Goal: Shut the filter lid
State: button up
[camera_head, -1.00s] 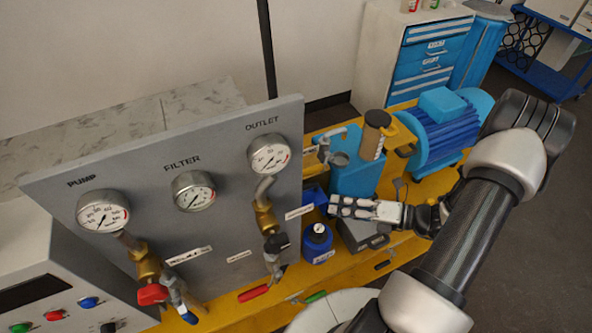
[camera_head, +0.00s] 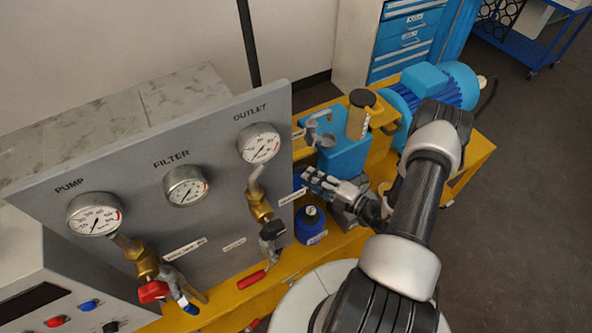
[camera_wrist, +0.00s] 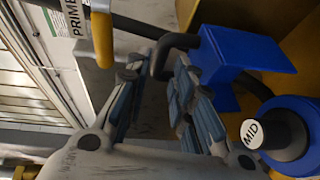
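A blue block (camera_wrist: 240,62) is right of that finger, and a grey surface lies behind the fingers. No label marks the filter lid, and I cannot tell for sure which part it is.
The gauge panel (camera_head: 120,165) stands left of my gripper, with a valve handle (camera_head: 272,230) close by. A light blue vessel (camera_head: 342,150) and a motor (camera_head: 440,85) stand behind.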

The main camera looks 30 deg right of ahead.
aim_at(296, 169)
jog(key=x, duration=0.6)
jog(key=shift+w+a, duration=0.15)
jog(key=shift+w, duration=0.15)
grip_shut()
